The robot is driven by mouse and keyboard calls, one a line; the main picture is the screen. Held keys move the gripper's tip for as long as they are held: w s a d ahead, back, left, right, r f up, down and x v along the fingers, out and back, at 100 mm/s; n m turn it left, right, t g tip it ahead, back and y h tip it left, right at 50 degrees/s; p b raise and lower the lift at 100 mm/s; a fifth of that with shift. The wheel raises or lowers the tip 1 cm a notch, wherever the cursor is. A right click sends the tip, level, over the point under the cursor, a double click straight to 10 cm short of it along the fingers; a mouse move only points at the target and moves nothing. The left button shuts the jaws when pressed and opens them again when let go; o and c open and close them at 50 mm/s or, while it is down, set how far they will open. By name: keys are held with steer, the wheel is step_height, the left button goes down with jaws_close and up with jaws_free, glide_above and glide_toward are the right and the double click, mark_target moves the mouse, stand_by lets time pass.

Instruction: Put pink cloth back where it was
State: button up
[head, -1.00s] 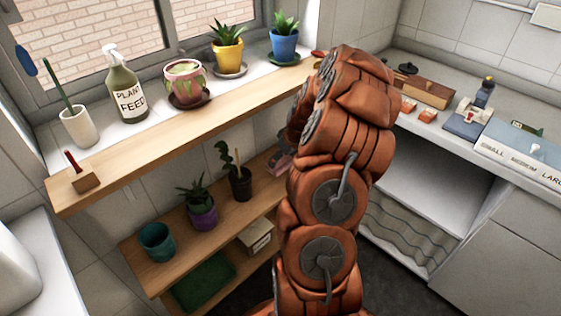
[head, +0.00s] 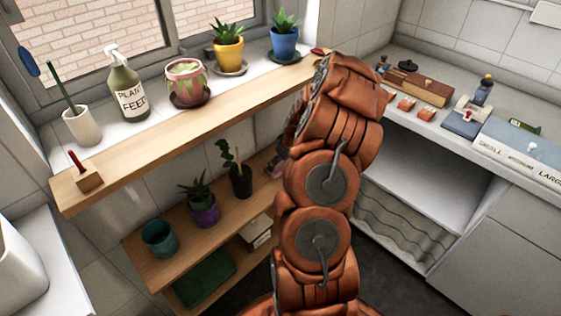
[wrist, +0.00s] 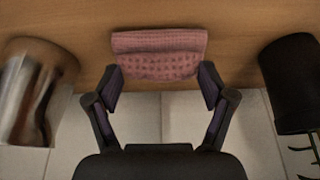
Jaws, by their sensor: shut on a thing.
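The pink cloth (wrist: 159,56) is folded, with a waffle-like texture, and shows in the wrist view between the tips of my gripper (wrist: 160,80). My gripper is shut on it from both sides. The cloth is in front of or on a wooden shelf (wrist: 235,20); I cannot tell whether it touches the wood. In the head view my orange arm hides most of the gripper. A small pinkish patch (head: 275,167), likely the cloth, shows at the arm's left edge by the lower wooden shelf (head: 225,212).
In the wrist view a shiny metal container (wrist: 30,95) stands left of the cloth and a black container (wrist: 292,82) right. In the head view, a dark potted plant (head: 239,178) stands on the lower shelf near my arm. The upper shelf (head: 170,128) runs above.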

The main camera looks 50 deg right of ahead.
steer(key=o, duration=1.1)
steer(key=shift+s+r, duration=0.2)
steer(key=shift+r, duration=0.4)
steer(key=b+v, duration=0.2)
steer(key=v, duration=0.9)
steer(key=s+a+r+n+g+y, duration=0.15)
steer(key=a+r, duration=0.25)
steer(key=a, duration=0.8)
steer(key=s+a+r+g, duration=0.1)
steer(key=s+a+r, duration=0.15)
steer(key=a, duration=0.95)
steer(key=s+a+r+g, duration=0.1)
steer(key=s+a, duration=0.3)
steer(key=s, duration=0.3)
steer(key=s+a+r+m+g+h, duration=0.1)
steer(key=s+a, duration=0.3)
steer(key=s, duration=0.3)
steer(key=s+a+g, duration=0.1)
steer(key=s+a, duration=0.4)
steer(key=s, duration=0.2)
steer(key=shift+s+a+r+g, duration=0.1)
steer(key=shift+s+r+g, duration=0.2)
steer(key=shift+r+g, duration=0.1)
